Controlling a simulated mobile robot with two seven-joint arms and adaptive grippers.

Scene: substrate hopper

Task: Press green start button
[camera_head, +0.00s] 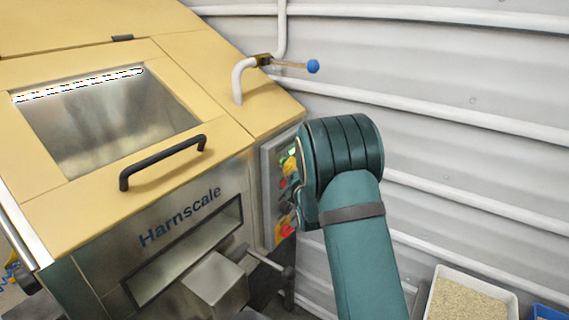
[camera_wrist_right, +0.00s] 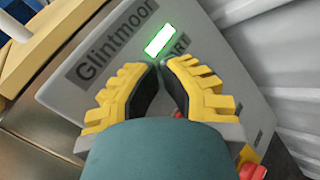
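The green start button (camera_wrist_right: 158,40) is a lit rectangle on the grey control panel (camera_wrist_right: 225,85), with a partly hidden label ending in "RT" below it. A little of the green also shows in the head view (camera_head: 292,151). My right gripper (camera_wrist_right: 159,62) has yellow fingers with black pads, and its tips are together just below the button. I cannot tell whether they touch the panel. In the head view my right gripper (camera_head: 289,165) is mostly hidden behind my teal wrist. My left gripper is not in view.
The panel is on the side of the yellow and steel Harnscale hopper (camera_head: 226,150). A red and yellow stop knob (camera_head: 284,232) sits low on the panel. A blue-knobbed lever (camera_head: 313,66) stands above. A corrugated wall (camera_head: 450,70) is behind. A grain bin (camera_head: 470,300) stands lower right.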

